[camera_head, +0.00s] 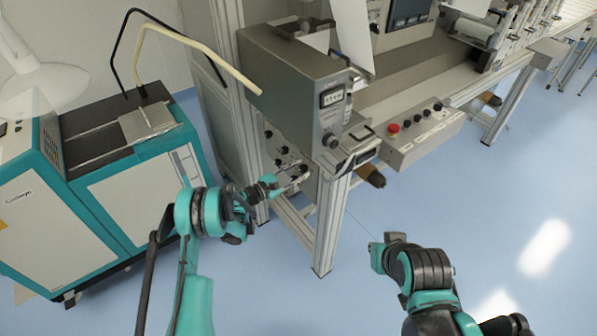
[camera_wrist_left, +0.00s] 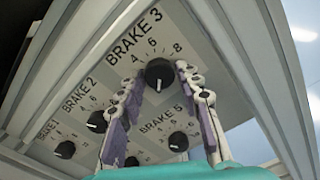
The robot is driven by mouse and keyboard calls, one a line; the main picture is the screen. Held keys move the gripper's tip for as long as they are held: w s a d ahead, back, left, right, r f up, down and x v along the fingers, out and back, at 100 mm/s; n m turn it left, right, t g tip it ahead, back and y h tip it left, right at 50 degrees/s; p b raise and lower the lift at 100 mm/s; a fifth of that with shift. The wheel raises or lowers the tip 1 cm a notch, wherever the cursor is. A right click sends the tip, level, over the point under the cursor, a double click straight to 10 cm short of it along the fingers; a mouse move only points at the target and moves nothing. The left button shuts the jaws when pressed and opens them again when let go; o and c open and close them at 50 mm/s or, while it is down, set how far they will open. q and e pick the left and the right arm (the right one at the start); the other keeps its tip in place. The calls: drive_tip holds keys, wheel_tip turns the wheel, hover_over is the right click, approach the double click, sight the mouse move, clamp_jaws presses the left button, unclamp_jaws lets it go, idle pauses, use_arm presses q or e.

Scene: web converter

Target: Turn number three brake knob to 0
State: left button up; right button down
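The brake 3 knob (camera_wrist_left: 159,74) is a round black knob under the label "BRAKE 3" in the left wrist view, with scale numbers around it. A small white mark shows at its lower edge. My left gripper (camera_wrist_left: 160,68) has one finger on each side of this knob, with narrow gaps visible; whether either finger touches it is unclear. In the head view the left gripper (camera_head: 301,180) is at the panel (camera_head: 275,152) under the grey box, and the knob cannot be told apart there.
The brake 2 knob (camera_wrist_left: 97,121) and brake 5 knob (camera_wrist_left: 178,141) are close by on the same panel. A metal table leg (camera_head: 331,225) stands right of my left gripper. A teal-and-white cabinet (camera_head: 135,195) is at left. Blue floor is open at lower right.

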use_arm(q)
drive_tip(key=shift+o, duration=0.4)
drive_tip(key=v, duration=1.2)
drive_tip(key=s+d+r+m+g+y, duration=0.1)
drive_tip(key=s+r+m+g+y, duration=0.15)
drive_tip(key=s+r+m, duration=0.4)
drive_tip(key=s+r+m+g+y, duration=0.1)
drive_tip(key=s+r+m+y, duration=0.2)
drive_tip(key=r, duration=0.6)
drive_tip(key=s+a+r+m+y, duration=0.1)
drive_tip(key=s+a+m+y, duration=0.3)
drive_tip(key=s, duration=0.7)
drive_tip(key=s+a+r+m+y, duration=0.1)
drive_tip(key=s+a+m+y, duration=0.4)
drive_tip(key=s, duration=0.7)
drive_tip(key=shift+s+m, duration=0.3)
drive_tip(key=shift+m, duration=0.15)
